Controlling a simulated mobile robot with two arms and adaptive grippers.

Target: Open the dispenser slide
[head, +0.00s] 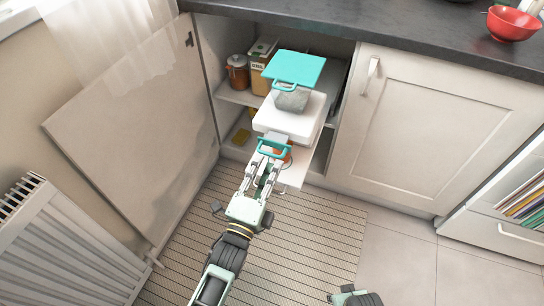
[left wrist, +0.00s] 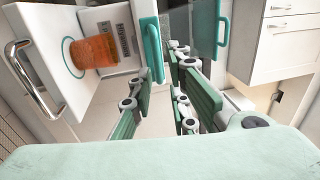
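The dispenser (head: 290,120) is a white unit in the open cupboard, with a grey translucent container (head: 292,98) under a flat teal lid (head: 296,68). A teal handle (head: 273,149) sticks out at its front, and I take it to be the slide's handle. It also shows in the left wrist view (left wrist: 152,48). An orange cup (left wrist: 95,50) stands inside a teal ring on a white pull-out tray (left wrist: 45,30) below. My left gripper (head: 268,155) is at the teal handle with its fingers apart; whether they touch it is unclear. My right arm shows only partly at the bottom; its fingers are hidden.
A brown jar (head: 237,72) and a box (head: 261,65) stand on the shelf. A closed door (head: 430,130) is at the right. The striped mat (head: 310,250) is clear.

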